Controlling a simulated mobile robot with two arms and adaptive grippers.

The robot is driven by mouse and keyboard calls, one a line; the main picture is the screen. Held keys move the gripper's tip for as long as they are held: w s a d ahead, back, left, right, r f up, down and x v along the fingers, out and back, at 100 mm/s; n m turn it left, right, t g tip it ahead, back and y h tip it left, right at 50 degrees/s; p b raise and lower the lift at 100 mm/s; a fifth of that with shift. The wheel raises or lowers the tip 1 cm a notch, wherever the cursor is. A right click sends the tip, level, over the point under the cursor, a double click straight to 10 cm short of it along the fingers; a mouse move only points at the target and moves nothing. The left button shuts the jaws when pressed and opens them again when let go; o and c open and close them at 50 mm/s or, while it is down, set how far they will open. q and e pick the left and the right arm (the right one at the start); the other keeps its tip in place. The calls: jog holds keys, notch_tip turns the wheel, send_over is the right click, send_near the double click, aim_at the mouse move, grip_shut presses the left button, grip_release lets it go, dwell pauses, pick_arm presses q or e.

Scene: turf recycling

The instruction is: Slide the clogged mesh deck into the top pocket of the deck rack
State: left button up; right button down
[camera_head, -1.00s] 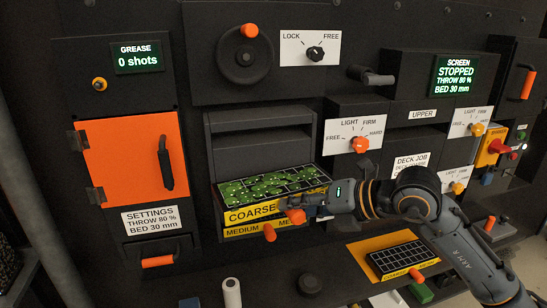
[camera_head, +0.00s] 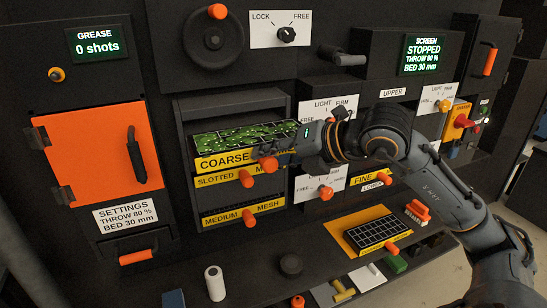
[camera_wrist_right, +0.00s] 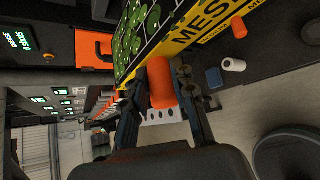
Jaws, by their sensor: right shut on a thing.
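The clogged mesh deck (camera_head: 240,138) is a dark grid packed with green turf, with a yellow COARSE front label and an orange handle. My right gripper (camera_head: 277,152) is shut on that handle; the wrist view shows the fingers (camera_wrist_right: 162,108) on either side of it, with the green-clogged deck (camera_wrist_right: 140,30) beyond. The deck is roughly level at the upper part of the black deck rack (camera_head: 180,150), above the SLOTTED deck (camera_head: 222,181) and the MEDIUM MESH deck (camera_head: 230,215). I cannot tell how far its back edge is inside the top pocket. My left gripper is not in view.
A second, clean mesh deck (camera_head: 376,232) lies on a yellow panel on the bench. A FINE deck (camera_head: 365,180) sits in a slot right of the rack. A white roll (camera_head: 215,283) and a black knob (camera_head: 291,264) stand on the bench below the rack.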

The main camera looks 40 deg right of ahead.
aim_at(263, 141)
jog(key=shift+w+d+r+p, duration=0.15)
jog(key=shift+w+p, duration=0.2)
jog(key=shift+w, duration=0.25)
jog(key=shift+w+d+r+p, duration=0.1)
jog(key=shift+w+d+p, duration=0.15)
jog(key=shift+w, duration=0.4)
jog(key=shift+w+d+r+p, duration=0.1)
jog(key=shift+w+p, duration=0.3)
jog(key=shift+w, duration=0.2)
jog(key=shift+w+d+f, duration=0.1)
jog(key=shift+w+f, duration=0.1)
jog(key=shift+w, duration=0.3)
jog(key=shift+b, duration=0.5)
jog(key=shift+w+r, duration=0.1)
jog(key=shift+w, duration=0.05)
dwell(0.6)
